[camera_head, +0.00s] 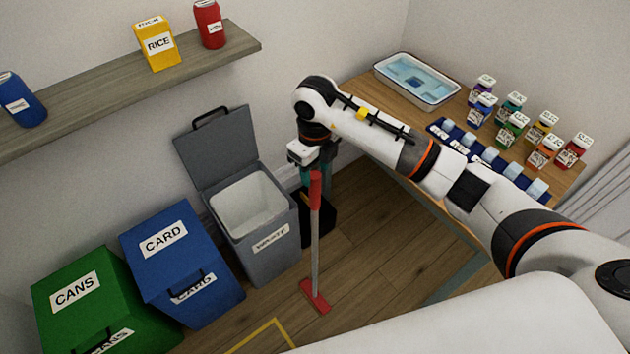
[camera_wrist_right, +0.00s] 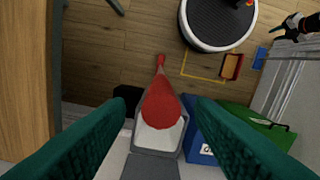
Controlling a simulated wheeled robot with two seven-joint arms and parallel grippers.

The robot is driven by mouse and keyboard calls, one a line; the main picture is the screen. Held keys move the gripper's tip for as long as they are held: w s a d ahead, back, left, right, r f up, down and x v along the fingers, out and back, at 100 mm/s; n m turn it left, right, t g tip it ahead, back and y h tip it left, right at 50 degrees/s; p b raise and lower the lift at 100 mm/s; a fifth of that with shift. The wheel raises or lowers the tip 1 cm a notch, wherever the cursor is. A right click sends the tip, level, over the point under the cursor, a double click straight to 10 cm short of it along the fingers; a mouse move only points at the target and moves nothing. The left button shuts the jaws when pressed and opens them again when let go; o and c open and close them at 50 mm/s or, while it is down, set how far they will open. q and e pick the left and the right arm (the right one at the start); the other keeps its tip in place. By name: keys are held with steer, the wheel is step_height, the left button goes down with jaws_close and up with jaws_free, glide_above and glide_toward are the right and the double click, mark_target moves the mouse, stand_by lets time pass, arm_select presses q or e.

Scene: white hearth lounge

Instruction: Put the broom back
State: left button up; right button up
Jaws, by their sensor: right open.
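The broom (camera_head: 315,245) stands nearly upright on the wooden floor, with a red grip, a grey shaft and a red head. My right gripper (camera_head: 316,170) is at the top of the broom, its fingers partly hidden by the red grip. In the right wrist view, its two teal fingers (camera_wrist_right: 160,140) are spread apart, with the broom's red grip (camera_wrist_right: 160,103) between and beyond them. I see a gap on both sides of the grip. A dark gripper, apparently my left one (camera_wrist_right: 290,27), shows small at the upper right; its jaws are unclear.
A grey open waste bin (camera_head: 272,240), a blue card bin (camera_head: 180,262) and a green cans bin (camera_head: 95,300) line the wall. A black box (camera_head: 322,222) stands behind the broom. A table (camera_head: 365,88) with a tray and bottles is at right. A yellow outline (camera_head: 262,338) marks the floor.

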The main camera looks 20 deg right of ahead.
step_height(320, 180, up, 6)
steer(key=shift+r+b, duration=0.1)
steer(key=shift+b, duration=0.7)
steer(key=shift+r, duration=0.6)
